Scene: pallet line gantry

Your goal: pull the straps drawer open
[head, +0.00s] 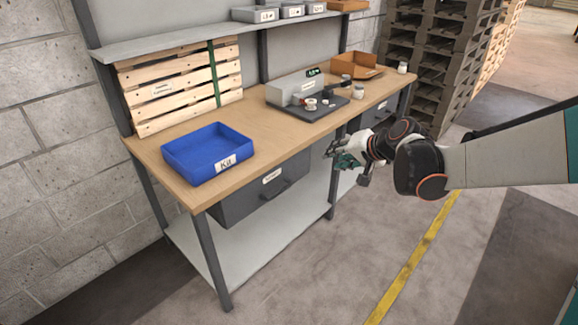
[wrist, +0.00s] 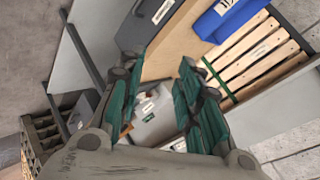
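A dark grey drawer (head: 262,196) hangs under the left part of the workbench, with a white label and a dark handle on its front. It looks closed. A second dark grey drawer (head: 372,120) sits under the right part, partly hidden by my arm. I cannot read either label, so I cannot tell which is the straps drawer. My gripper (head: 334,156) is in front of the bench, between the two drawers and apart from both handles. In the wrist view the fingers (wrist: 158,66) are spread and empty, and a labelled drawer front (wrist: 150,24) shows beyond them.
The wooden bench top (head: 258,143) carries a blue Kit bin (head: 207,152), a scale with small parts (head: 307,100), an orange-brown bin (head: 355,66) and slatted wood panels (head: 180,85). A lower shelf (head: 270,240) and bench legs lie below. The floor in front is clear.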

